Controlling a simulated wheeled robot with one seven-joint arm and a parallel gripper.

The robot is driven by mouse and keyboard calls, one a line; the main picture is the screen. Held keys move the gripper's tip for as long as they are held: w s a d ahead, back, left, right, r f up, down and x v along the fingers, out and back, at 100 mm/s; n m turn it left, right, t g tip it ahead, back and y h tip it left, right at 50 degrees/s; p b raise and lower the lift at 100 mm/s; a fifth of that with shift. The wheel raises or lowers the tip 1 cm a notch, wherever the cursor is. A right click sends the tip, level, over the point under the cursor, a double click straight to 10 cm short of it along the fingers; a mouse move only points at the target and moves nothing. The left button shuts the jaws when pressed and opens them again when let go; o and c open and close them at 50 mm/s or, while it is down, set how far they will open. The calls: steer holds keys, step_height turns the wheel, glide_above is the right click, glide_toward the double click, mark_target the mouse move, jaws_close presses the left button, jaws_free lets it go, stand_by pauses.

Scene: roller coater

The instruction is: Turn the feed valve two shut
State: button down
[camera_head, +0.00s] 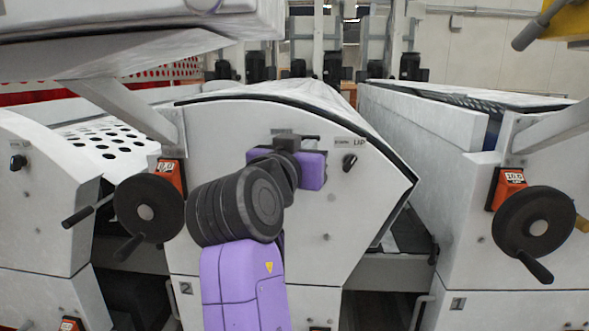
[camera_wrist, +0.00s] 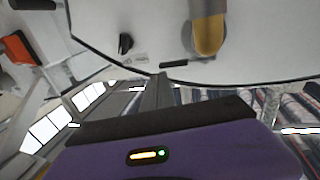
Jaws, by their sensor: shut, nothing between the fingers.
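A valve with a yellow lever handle (camera_wrist: 208,36) and a metal-grey upper part shows at the top of the wrist view, on the pale machine panel. That view looks turned over against the head view. I take this to be feed valve two, as the middle panel bears a "2" plate (camera_head: 186,288); its own label is not readable. In the head view the valve is hidden behind my arm. My gripper (camera_wrist: 157,82) is shut and empty, apart from the yellow handle, to its lower left in the wrist view.
A small black knob (camera_head: 349,162) sits right of my wrist. Black handwheels stand at left (camera_head: 148,208) and right (camera_head: 536,221), with orange counters (camera_head: 507,187). The panel has a curved black edge (camera_wrist: 110,58). A gap opens between the middle and right machines.

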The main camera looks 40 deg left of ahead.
steer(key=s+d+b, duration=0.2)
steer(key=s+d, duration=0.2)
steer(key=s, duration=0.4)
steer(key=shift+d, duration=0.4)
